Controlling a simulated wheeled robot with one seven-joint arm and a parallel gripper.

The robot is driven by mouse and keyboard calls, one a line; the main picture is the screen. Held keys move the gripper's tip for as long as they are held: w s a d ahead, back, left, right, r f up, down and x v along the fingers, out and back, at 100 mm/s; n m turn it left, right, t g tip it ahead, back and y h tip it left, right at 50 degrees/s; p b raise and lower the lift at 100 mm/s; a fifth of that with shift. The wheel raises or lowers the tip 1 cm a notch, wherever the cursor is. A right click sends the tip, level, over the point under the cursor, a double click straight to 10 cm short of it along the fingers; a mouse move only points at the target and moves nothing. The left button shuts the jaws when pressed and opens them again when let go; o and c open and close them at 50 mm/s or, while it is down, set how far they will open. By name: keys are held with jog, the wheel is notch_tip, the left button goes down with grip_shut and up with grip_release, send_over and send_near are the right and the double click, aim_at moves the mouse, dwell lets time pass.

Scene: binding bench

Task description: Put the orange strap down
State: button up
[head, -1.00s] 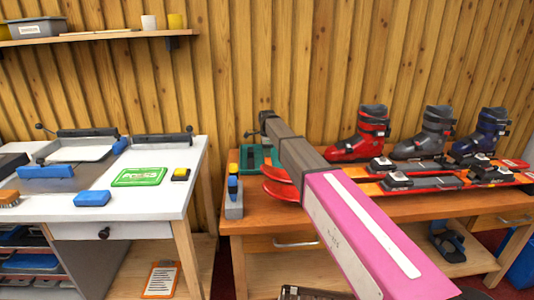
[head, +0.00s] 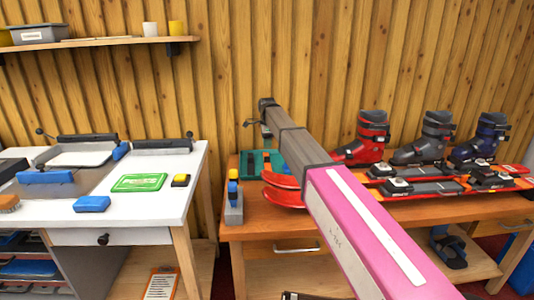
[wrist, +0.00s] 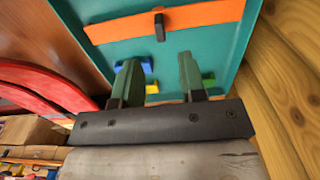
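The orange strap (wrist: 165,20) lies across the inside of a teal tray, with a small black buckle at its middle. The tray (wrist: 225,50) fills the upper part of the wrist view and also shows in the head view (head: 247,160) at the left end of the wooden bench. My gripper (wrist: 158,62) has its two green fingers apart with nothing between them. Its tips point at the tray, short of the strap and apart from it in the picture.
Red curved parts (head: 282,190) lie right beside the tray. A grey block with blue and yellow pieces (head: 233,200) stands at the bench's left edge. Skis (head: 415,188) and boots (head: 373,135) fill the right. The wooden wall (wrist: 290,100) is close by the tray.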

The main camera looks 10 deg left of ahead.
notch_tip(320, 180, up, 4)
jog(key=shift+f, duration=0.1)
jog(key=shift+s+d, duration=0.1)
dwell(1.5)
